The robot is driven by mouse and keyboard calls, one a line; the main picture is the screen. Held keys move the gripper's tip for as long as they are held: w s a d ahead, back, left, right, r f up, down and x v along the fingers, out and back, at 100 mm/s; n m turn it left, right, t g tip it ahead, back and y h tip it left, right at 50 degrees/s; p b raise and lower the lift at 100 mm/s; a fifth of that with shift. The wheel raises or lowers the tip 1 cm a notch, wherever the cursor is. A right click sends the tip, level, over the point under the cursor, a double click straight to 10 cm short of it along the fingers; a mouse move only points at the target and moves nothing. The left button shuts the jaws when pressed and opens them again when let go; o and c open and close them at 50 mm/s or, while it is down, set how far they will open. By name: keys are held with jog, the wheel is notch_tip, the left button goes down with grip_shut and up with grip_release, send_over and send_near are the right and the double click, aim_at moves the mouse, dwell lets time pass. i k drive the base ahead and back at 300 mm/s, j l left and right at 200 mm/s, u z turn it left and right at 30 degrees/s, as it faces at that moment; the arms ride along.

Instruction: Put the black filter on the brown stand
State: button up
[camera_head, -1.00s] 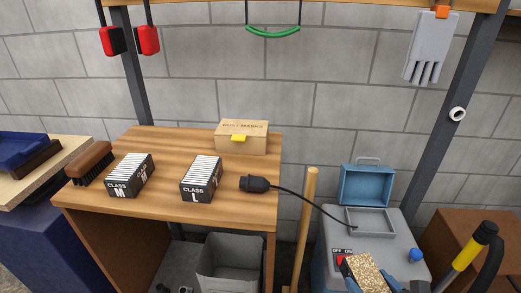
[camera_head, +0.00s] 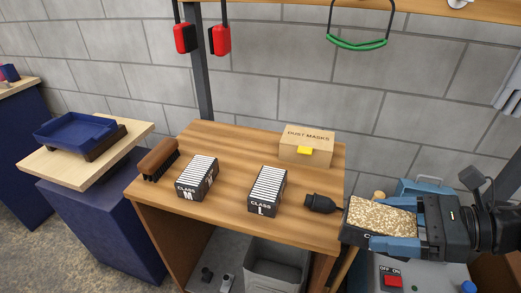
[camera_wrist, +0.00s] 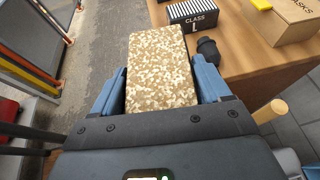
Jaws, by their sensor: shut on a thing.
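My gripper (camera_head: 402,224) is shut on a black filter (camera_head: 380,217), a box with a speckled tan-and-white top face and a black side with partly hidden lettering. In the wrist view the filter (camera_wrist: 160,62) lies between the two blue fingers of my gripper (camera_wrist: 160,92). It is held in the air near the right edge of the wooden bench. What looks like the brown stand (camera_head: 106,143) is a dark brown piece on a pale board at the left, partly hidden beside or under a blue tray (camera_head: 75,130).
The wooden bench (camera_head: 230,147) carries a CLASS M filter (camera_head: 197,178), a CLASS L filter (camera_head: 267,190), a brush (camera_head: 159,158), a dust mask box (camera_head: 306,146) and a black plug (camera_head: 321,203). The pale board (camera_head: 50,165) rests on a blue cabinet (camera_head: 90,225). A grey bin (camera_head: 275,272) stands below the bench.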

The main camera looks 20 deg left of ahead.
aim_at(209, 137)
jog(key=i+j, duration=0.3)
jog(key=j, duration=0.15)
jog(key=i+j, duration=0.3)
jog(key=j, duration=0.15)
jog(key=i+j, duration=0.65)
jog(key=j, duration=0.25)
